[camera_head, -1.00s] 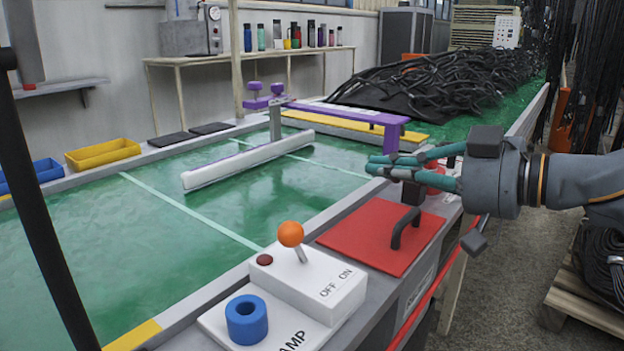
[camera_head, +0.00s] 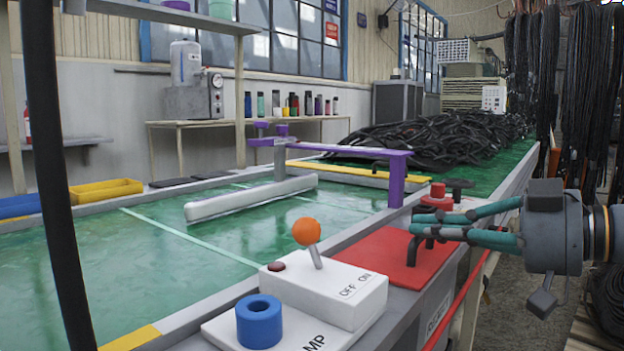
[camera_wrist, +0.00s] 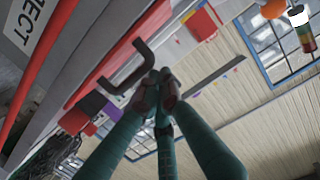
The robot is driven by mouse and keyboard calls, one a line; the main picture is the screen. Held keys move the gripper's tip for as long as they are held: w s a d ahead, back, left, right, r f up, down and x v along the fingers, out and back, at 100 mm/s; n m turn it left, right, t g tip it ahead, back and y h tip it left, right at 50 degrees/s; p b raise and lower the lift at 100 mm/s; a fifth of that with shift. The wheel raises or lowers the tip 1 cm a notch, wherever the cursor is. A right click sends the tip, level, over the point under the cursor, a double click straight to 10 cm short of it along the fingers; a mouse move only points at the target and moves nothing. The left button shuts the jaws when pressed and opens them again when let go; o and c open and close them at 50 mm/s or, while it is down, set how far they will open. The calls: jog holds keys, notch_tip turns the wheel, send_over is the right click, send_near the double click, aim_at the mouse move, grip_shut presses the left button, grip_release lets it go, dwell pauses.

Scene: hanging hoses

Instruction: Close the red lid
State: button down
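The red lid (camera_head: 375,252) lies flat, as far as I can see, on the near side rail of the green table, right of the white switch box. Its black handle (camera_head: 412,250) stands up from it and also shows in the wrist view (camera_wrist: 137,76), with a thin strip of the lid (camera_wrist: 100,72). My gripper (camera_head: 418,226) comes in from the right with teal fingers, its tips overlapping the handle's top in the head view. In the wrist view my fingertips (camera_wrist: 158,94) are together, beside the handle, with nothing visible between them. Contact is unclear.
The white switch box (camera_head: 325,293) has an orange-topped lever (camera_head: 307,232); a blue ring (camera_head: 259,321) stands in front. A purple bar (camera_head: 360,154) and a red knob (camera_head: 438,194) stand behind the lid. Black hoses (camera_head: 430,142) pile at the back. The green tabletop (camera_head: 150,245) is mostly clear.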

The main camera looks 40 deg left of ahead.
jog(key=shift+w+d+f, duration=0.1)
jog(key=shift+w+f, duration=0.1)
jog(key=shift+f, duration=0.7)
jog(key=shift+r, duration=0.1)
notch_tip(320, 180, up, 5)
jog(key=p, duration=0.3)
jog(key=shift+s+r+p, duration=0.1)
jog(key=shift+r+p, duration=0.05)
jog(key=shift+p, duration=0.25)
jog(key=d+f+b, duration=0.1)
jog(key=d+f, duration=0.3)
jog(key=d, duration=0.4)
jog(key=shift+f+b, duration=0.35)
jog(key=shift+b, duration=0.05)
